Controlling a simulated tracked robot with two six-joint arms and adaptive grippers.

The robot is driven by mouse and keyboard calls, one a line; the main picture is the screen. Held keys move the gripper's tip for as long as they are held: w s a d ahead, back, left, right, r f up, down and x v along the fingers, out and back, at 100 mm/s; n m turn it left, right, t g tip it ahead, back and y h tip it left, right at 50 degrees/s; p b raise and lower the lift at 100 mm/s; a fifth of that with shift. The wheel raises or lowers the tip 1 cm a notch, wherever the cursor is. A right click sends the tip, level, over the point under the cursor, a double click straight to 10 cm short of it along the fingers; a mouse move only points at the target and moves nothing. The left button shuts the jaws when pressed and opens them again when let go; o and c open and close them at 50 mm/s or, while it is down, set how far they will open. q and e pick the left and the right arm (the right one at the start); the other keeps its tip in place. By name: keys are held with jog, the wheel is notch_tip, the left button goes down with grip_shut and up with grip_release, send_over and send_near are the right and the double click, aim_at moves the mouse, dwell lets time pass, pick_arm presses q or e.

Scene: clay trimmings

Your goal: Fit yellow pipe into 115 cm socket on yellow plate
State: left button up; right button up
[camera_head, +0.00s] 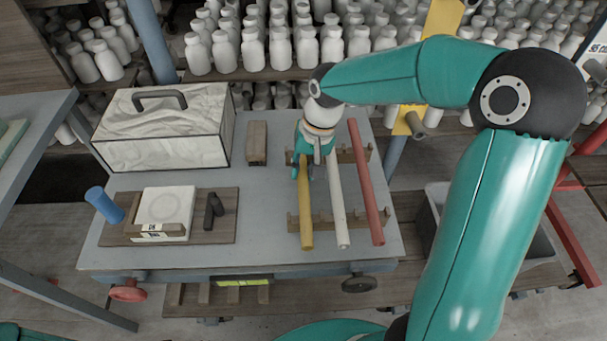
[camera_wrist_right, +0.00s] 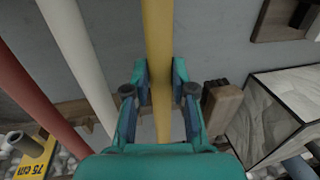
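The yellow pipe (camera_head: 306,215) lies on a wooden rack on the grey table, left of a white pipe (camera_head: 337,200) and a red pipe (camera_head: 366,185). My right gripper (camera_head: 304,168) is over its far part. A yellow plate (camera_head: 401,128) with a grey socket stands behind the table, partly hidden by my arm. In the wrist view, a yellow plate (camera_wrist_right: 36,158) reads "75 cm". No 115 cm label shows. My left gripper is out of view.
A white marbled box (camera_head: 165,140) with a handle and a wooden block (camera_head: 257,140) stand left of the pipes. A wooden board (camera_head: 226,225) with a white slab is at front left. Shelves of white bottles (camera_head: 280,50) line the back. A grey bin (camera_head: 540,250) is at right.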

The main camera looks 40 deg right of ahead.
grip_shut()
jog(key=shift+r, duration=0.2)
